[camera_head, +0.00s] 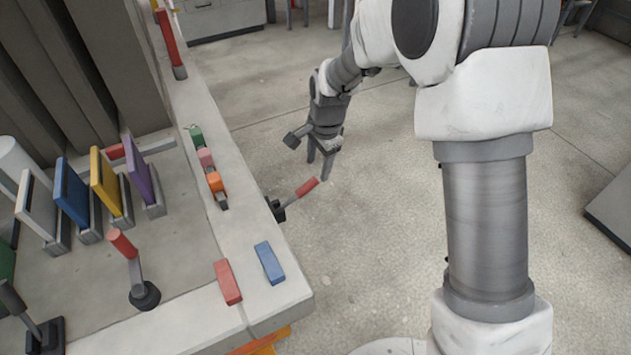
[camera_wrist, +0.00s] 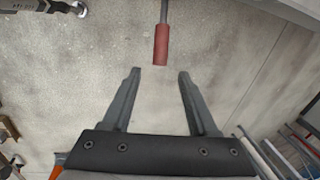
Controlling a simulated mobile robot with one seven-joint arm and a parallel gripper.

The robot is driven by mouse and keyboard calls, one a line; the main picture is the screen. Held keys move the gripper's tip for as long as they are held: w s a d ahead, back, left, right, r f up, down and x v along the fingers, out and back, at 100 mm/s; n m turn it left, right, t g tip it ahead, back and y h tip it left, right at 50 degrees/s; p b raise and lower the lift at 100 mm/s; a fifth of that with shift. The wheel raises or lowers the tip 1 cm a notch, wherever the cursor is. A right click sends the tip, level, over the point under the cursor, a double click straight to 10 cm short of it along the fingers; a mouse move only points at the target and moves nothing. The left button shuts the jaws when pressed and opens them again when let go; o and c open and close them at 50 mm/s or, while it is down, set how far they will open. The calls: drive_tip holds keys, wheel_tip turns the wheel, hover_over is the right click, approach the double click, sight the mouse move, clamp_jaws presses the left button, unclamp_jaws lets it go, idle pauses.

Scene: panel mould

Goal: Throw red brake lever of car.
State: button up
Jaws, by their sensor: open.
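A lever with a red grip (camera_head: 306,187) sticks out from the side of the long grey bench-like body, its dark pivot at the body's edge. The red grip also shows in the wrist view (camera_wrist: 161,45), ahead of the gap between the fingers. My gripper (camera_head: 319,168) is open and empty, just above the end of this grip in the head view. The wrist view shows both fingers (camera_wrist: 160,72) spread apart, with the grip's end near the line of the fingertips. I cannot tell how far apart in depth they are, but no contact shows.
Another red-handled lever (camera_head: 122,243) stands on a black base on the grey surface. A red bar (camera_head: 170,42) stands farther back. A red block (camera_head: 228,282) and a blue block (camera_head: 269,263) lie near the corner. Open concrete floor (camera_head: 380,230) lies to the right.

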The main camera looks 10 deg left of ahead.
sight(316, 177)
drive_tip(key=f, duration=0.4)
drive_tip(key=w+a+f, duration=0.1)
drive_tip(key=f, duration=0.2)
drive_tip(key=shift+b, duration=0.35)
clamp_jaws()
idle(1.0)
